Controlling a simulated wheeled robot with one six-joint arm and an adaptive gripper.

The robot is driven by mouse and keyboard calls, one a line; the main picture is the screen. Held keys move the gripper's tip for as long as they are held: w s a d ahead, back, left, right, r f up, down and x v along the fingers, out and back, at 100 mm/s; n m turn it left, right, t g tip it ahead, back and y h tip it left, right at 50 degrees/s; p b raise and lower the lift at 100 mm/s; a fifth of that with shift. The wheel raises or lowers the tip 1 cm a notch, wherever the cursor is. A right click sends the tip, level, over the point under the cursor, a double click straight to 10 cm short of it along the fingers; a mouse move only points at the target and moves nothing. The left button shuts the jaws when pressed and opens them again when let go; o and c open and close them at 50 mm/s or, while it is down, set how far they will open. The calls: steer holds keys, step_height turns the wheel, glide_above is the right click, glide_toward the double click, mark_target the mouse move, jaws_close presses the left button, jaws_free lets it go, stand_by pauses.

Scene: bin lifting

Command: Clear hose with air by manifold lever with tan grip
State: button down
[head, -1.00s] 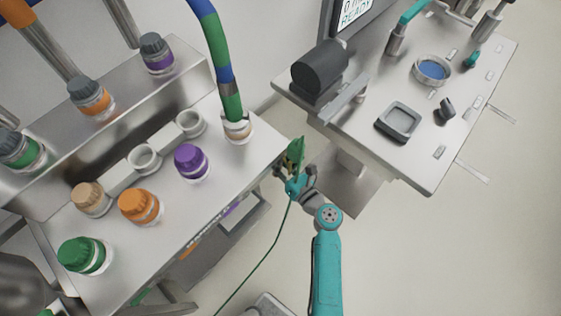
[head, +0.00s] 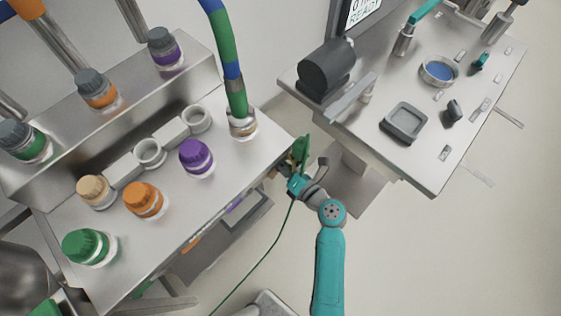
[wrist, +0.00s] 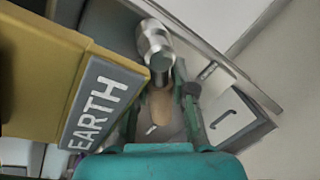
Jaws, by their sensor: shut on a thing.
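In the wrist view my gripper (wrist: 162,112) is shut on a tan grip (wrist: 160,104), which stands upright between its green fingers. A round metal fitting (wrist: 156,50) shows just beyond the grip. In the head view my gripper (head: 300,170) is low beside the right front corner of the steel bench, and the grip is too small to make out there. The green and blue hose (head: 221,45) comes down from above into a collared fitting (head: 242,124) on the bench top near that corner.
A yellow box marked EARTH (wrist: 60,80) fills the left of the wrist view, close to my gripper. The steel bench (head: 215,205) carries several coloured caps, including a tan cap (head: 95,191). A second steel table (head: 425,165) stands to the right. A thin green cable (head: 262,255) trails from my gripper.

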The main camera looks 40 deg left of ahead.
stand_by(0.4)
steer(key=c, duration=0.9)
jaws_free()
steer(key=shift+c, duration=0.2)
steer(key=v, duration=1.2)
